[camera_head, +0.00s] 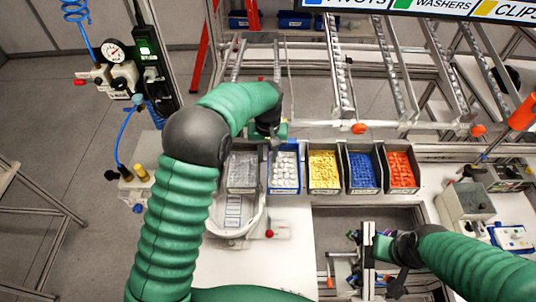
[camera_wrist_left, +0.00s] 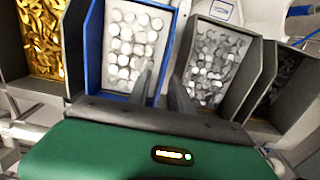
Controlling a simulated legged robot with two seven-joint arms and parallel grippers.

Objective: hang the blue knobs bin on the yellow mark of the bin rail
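The blue bin (camera_head: 284,170) holds white round knobs and stands in a row of bins at the back of the bench. In the left wrist view the blue bin (camera_wrist_left: 93,45) is just beyond my left gripper. My left gripper (camera_head: 277,131) is at the bin's far end. Its two dark fingers (camera_wrist_left: 160,82) are apart near the wall facing the grey-filled bin; contact cannot be told. My right gripper (camera_head: 368,246) is over the dark recess, away from the bins; its finger opening is unclear. I cannot make out the yellow mark on a rail.
Next to the blue bin are a grey-filled bin (camera_head: 243,172), a yellow-filled bin (camera_head: 324,170), a blue-filled bin (camera_head: 362,170) and a red-filled bin (camera_head: 401,170). Sloping metal rails (camera_head: 340,75) rise behind. A clear white tray (camera_head: 235,222) lies in front. The bench's front left (camera_head: 270,265) is bare.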

